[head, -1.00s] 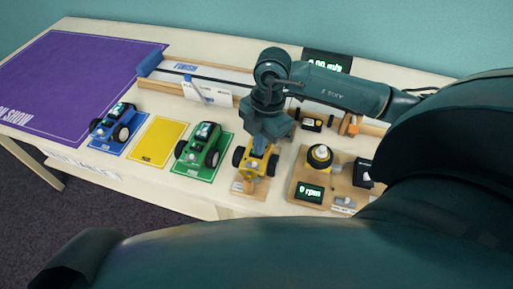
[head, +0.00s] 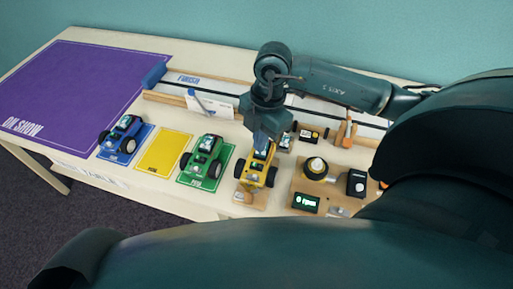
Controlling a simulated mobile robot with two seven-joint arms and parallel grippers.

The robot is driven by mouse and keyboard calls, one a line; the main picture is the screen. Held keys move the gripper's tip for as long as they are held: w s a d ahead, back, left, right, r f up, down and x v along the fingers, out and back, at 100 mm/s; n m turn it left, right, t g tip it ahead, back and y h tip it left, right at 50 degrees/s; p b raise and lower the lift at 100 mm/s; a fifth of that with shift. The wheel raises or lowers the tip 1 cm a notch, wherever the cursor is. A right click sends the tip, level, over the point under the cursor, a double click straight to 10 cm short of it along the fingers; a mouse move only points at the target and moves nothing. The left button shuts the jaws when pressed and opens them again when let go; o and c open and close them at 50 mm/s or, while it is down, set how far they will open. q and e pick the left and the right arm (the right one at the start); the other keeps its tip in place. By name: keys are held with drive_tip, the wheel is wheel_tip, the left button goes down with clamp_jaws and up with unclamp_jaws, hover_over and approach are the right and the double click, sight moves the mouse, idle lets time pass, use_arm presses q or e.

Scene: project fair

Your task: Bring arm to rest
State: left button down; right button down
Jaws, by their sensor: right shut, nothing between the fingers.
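My right gripper (head: 260,150) hangs fingers down over the yellow toy car (head: 257,170). It is shut and empty. From this angle I cannot tell whether its fingertips touch the car. The yellow car stands on a small wooden stand (head: 248,197), and the gripper hides part of its far end. My right arm (head: 340,86) reaches in from the right over the track. My left gripper is not in view.
A blue car (head: 124,135) and a green car (head: 206,158) stand on matching mats, with an empty yellow mat (head: 163,151) between them. A long track (head: 220,87) runs behind. A wooden rpm rig (head: 312,178) is right. The purple mat (head: 75,85) is clear.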

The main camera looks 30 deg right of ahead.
idle(0.3)
drive_tip(key=s+a+r+n+g+y, duration=0.1)
drive_tip(key=s+a+r+n+y, duration=0.15)
drive_tip(key=a+y, duration=0.5)
drive_tip(key=s+a+r+n+y, duration=0.15)
drive_tip(key=s+a+y, duration=0.3)
drive_tip(key=a, duration=0.65)
drive_tip(key=w+a+r+m+t+y, duration=0.2)
drive_tip(key=w+r+m+t+y, duration=0.2)
drive_tip(key=r+t+y, duration=0.15)
drive_tip(key=w+d+f+m+t+h, duration=0.4)
drive_tip(key=d+m+t+h, duration=0.15)
drive_tip(key=m+t, duration=0.55)
use_arm(q)
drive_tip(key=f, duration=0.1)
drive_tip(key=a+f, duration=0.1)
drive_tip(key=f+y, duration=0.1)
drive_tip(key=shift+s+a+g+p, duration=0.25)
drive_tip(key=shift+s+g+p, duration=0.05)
drive_tip(key=shift+p, duration=0.05)
use_arm(e)
drive_tip(key=s+d+f+m+g+h, duration=0.2)
drive_tip(key=s+f+m+h, duration=0.1)
drive_tip(key=f, duration=0.6)
drive_tip(key=s+d+f+m+g+h, duration=0.2)
drive_tip(key=s+f+h, duration=0.4)
drive_tip(key=f, duration=0.3)
drive_tip(key=shift+d+f+m+h, duration=0.35)
drive_tip(key=shift+d+m+h, duration=0.15)
drive_tip(key=shift+d+h, duration=0.25)
